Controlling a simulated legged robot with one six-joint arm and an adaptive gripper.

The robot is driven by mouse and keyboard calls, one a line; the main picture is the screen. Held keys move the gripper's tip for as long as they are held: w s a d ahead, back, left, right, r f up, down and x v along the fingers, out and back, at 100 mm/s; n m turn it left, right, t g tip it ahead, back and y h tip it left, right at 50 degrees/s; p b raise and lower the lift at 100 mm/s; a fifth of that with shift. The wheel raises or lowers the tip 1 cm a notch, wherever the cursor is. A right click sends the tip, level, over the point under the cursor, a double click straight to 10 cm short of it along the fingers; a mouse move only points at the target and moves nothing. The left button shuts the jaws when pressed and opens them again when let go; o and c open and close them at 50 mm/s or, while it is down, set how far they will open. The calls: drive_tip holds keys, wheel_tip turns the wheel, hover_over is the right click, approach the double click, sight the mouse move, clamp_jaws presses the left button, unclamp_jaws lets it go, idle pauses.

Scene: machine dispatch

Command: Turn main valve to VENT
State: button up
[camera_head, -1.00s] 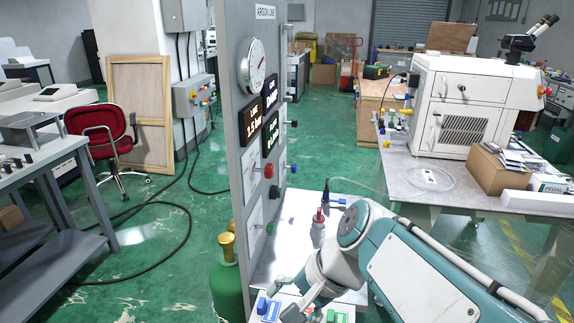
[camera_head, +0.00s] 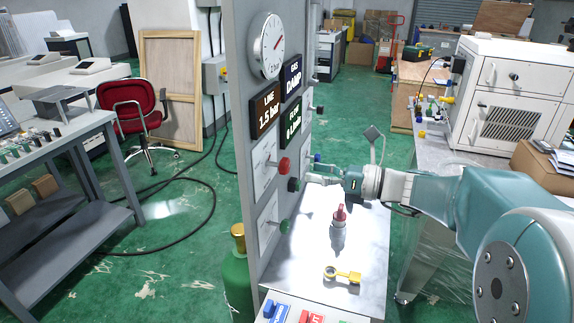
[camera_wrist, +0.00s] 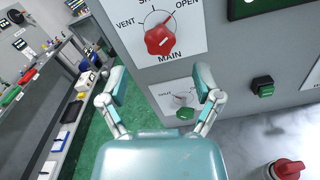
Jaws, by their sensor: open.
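The main valve is a red knob (camera_wrist: 160,40) on a white plate marked VENT at left, OPEN at right and MAIN below. The knob appears turned toward OPEN. In the head view the red knob (camera_head: 284,166) is on the grey panel. My gripper (camera_wrist: 160,80) is open and empty, its two fingers spread below the knob in the wrist view and apart from it. In the head view my gripper (camera_head: 316,173) is just right of the panel face. Part of the label above the knob is cut off.
A lower plate has a green knob (camera_head: 284,227). A green button (camera_wrist: 263,86) is on the panel right of the red knob. A green gas cylinder (camera_head: 238,285) is beside the panel.

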sight(289, 167)
drive_tip(key=x, duration=0.6)
drive_tip(key=shift+w+a, duration=0.1)
drive_tip(key=shift+a, duration=0.1)
drive_tip(key=shift+a, duration=0.1)
clamp_jaws()
